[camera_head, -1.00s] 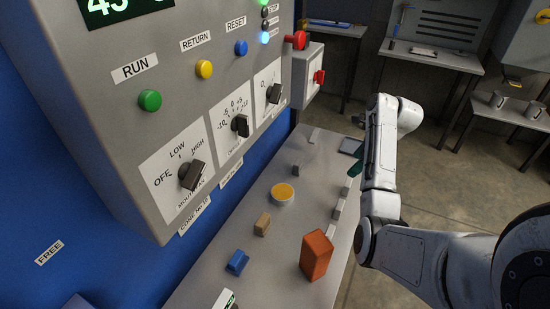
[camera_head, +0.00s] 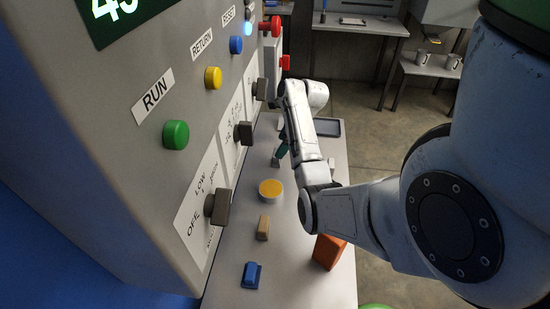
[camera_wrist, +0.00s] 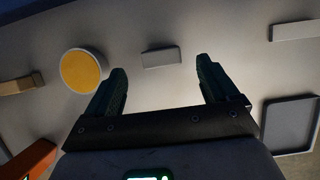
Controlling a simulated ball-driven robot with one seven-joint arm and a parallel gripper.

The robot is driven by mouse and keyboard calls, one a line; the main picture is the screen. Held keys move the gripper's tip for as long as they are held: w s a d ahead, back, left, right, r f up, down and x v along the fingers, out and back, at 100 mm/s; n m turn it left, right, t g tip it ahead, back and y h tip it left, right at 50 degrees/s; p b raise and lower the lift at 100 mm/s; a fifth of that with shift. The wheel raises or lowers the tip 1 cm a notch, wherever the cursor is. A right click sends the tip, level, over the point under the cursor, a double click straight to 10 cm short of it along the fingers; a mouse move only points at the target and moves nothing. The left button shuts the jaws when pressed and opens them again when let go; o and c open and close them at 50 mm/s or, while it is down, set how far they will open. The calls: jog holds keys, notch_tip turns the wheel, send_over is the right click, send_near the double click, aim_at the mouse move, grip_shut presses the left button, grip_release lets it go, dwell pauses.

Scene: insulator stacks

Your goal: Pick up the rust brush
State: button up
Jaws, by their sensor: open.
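No object is plainly marked as the rust brush; I cannot tell which of the small items it is. My gripper (camera_wrist: 160,66) is open and empty, with its dark green fingers pointing down at the grey bench (camera_wrist: 225,30). A small grey block (camera_wrist: 161,57) lies between and just beyond the fingertips in the wrist view, apparently apart from them. In the head view my gripper (camera_head: 281,152) is over the bench, partly hidden by my arm. A tan block (camera_head: 263,228) lies nearer, and it shows at the left of the wrist view (camera_wrist: 20,85).
A round yellow-topped tin (camera_head: 270,190) stands near the tan block. A blue item (camera_head: 251,275) and an orange-red block (camera_head: 328,252) lie nearer the front. A shallow dark tray (camera_wrist: 288,125) is at the right. The control cabinet (camera_head: 130,90) overhangs the bench's left side.

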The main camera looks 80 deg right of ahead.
jog(key=shift+p+x, duration=0.3)
jog(key=shift+x, duration=2.55)
jog(key=shift+c, duration=0.4)
jog(key=c, duration=1.1)
